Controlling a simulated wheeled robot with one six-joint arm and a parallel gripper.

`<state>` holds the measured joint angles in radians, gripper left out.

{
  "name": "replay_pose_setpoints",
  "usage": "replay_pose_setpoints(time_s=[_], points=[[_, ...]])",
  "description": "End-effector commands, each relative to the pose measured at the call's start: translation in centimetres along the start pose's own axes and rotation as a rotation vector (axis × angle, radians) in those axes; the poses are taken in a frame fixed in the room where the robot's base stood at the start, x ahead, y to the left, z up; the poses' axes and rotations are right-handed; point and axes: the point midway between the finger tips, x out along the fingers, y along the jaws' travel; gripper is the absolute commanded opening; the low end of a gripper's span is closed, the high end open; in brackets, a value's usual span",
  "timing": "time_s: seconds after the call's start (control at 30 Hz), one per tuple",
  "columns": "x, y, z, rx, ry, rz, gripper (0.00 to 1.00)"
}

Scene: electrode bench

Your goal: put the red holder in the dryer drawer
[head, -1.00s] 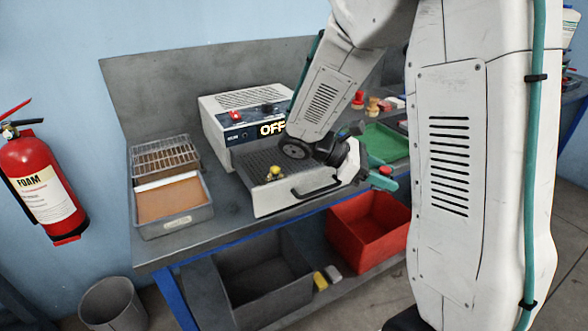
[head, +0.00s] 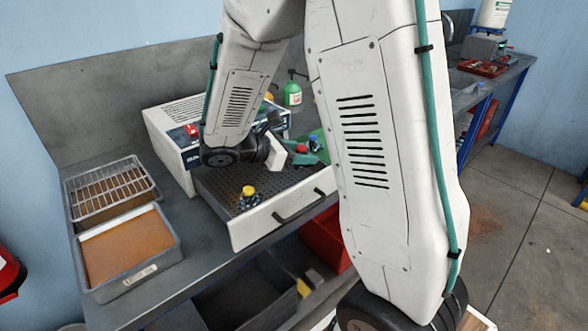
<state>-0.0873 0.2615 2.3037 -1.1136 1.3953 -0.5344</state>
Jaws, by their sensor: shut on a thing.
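The dryer (head: 165,150) is a white box on the bench with its drawer (head: 262,225) pulled out. The drawer has a dark perforated floor, a pale front and a dark handle. A yellow-topped holder (head: 249,194) stands in it, towards the front left. My gripper (head: 298,158) is shut on the red holder (head: 302,149), whose red top shows between the teal fingers. It is at the right of the drawer; its height and whether it is over the floor are hard to tell. My arm hides part of the dryer's front.
An orange-floored tray (head: 130,250) and a wire-rack tray (head: 105,190) sit left of the dryer. A green-labelled bottle (head: 292,92) is behind my gripper. Below the bench are a red bin (head: 325,240) and a dark bin (head: 240,295). My upright arm blocks the middle right.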

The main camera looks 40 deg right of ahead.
Motion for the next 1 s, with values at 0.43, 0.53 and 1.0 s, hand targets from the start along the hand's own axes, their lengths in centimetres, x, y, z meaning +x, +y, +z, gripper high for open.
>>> replay_pose_setpoints(time_s=[0.43, 0.53, 1.0], points=[[1.6, -0.1, -4.2, 0.001, 0.000, 0.003, 0.13], [1.6, -0.1, -4.2, 0.001, 0.000, 0.004, 0.13], [1.6, -0.1, -4.3, 0.000, 0.001, 0.004, 0.68]])
